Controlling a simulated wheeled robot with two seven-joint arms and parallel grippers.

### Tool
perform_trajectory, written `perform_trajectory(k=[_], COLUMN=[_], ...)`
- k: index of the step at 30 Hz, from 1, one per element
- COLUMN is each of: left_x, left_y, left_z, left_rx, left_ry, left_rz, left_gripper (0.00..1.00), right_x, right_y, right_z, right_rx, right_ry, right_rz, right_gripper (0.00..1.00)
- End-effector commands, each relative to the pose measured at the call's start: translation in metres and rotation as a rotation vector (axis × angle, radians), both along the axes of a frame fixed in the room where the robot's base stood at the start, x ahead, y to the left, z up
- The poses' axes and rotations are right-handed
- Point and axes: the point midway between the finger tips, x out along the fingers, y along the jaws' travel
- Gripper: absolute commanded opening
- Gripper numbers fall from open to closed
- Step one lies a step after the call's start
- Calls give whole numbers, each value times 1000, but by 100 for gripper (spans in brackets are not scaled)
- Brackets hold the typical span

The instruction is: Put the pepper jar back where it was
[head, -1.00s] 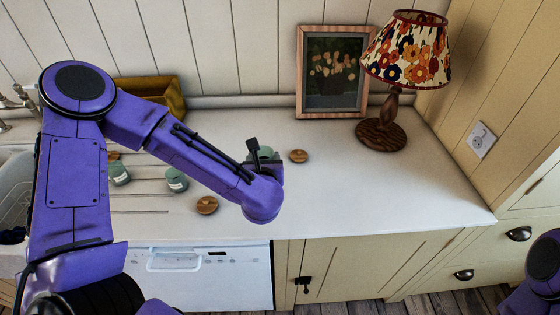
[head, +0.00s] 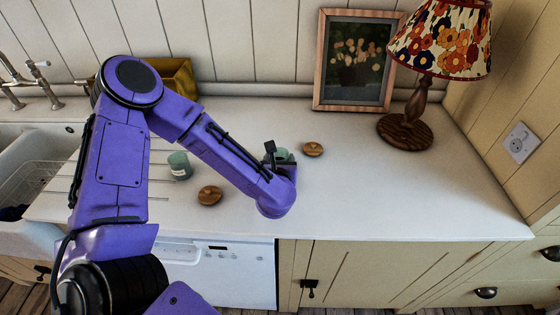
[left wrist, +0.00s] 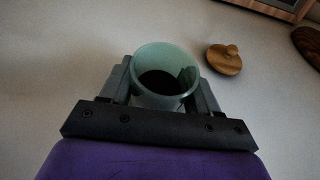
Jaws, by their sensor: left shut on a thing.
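My left gripper (head: 277,155) is shut on a green open-topped jar (head: 284,155) over the right part of the white counter. In the left wrist view the jar (left wrist: 165,56) sits upright between the two fingers (left wrist: 163,88), with dark contents inside. Its label is hidden, so I cannot tell from it that this is the pepper jar. I cannot tell whether its base touches the counter. Another green jar (head: 179,165), with a pale label, stands to the left. My right gripper is not in view.
A wooden lid (head: 313,149) lies just right of the held jar; another lid (head: 209,195) lies nearer the front edge. A picture frame (head: 353,62) and a lamp (head: 405,131) stand behind. The counter (head: 430,195) is clear at right. A sink (head: 40,150) is at left.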

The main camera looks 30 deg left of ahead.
Motion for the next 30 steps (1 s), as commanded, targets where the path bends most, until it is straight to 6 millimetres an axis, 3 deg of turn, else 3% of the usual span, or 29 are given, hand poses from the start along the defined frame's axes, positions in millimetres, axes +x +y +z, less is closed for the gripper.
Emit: perform_trajectory(k=[1,3,14,17,22,25,27,30], left_x=[0,0,0,-12,-52,-75,-80,-87], left_y=[0,0,0,-10,-33,-47,-49,-54], left_z=[-2,-1,7,8,24,39,51,52], left_rx=[1,1,1,0,0,2,9,8], left_ry=[-1,-1,-2,-3,-4,-1,7,6], left_rz=[0,0,-1,-5,-6,-7,-2,0], left_gripper=[64,87,87,87,87,87,87,87], right_x=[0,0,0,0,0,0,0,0], right_y=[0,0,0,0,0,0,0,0], right_z=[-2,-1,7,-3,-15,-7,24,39], right_rx=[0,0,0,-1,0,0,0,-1], right_ry=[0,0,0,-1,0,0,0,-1], right_rz=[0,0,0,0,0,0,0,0], right_gripper=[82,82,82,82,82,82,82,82])
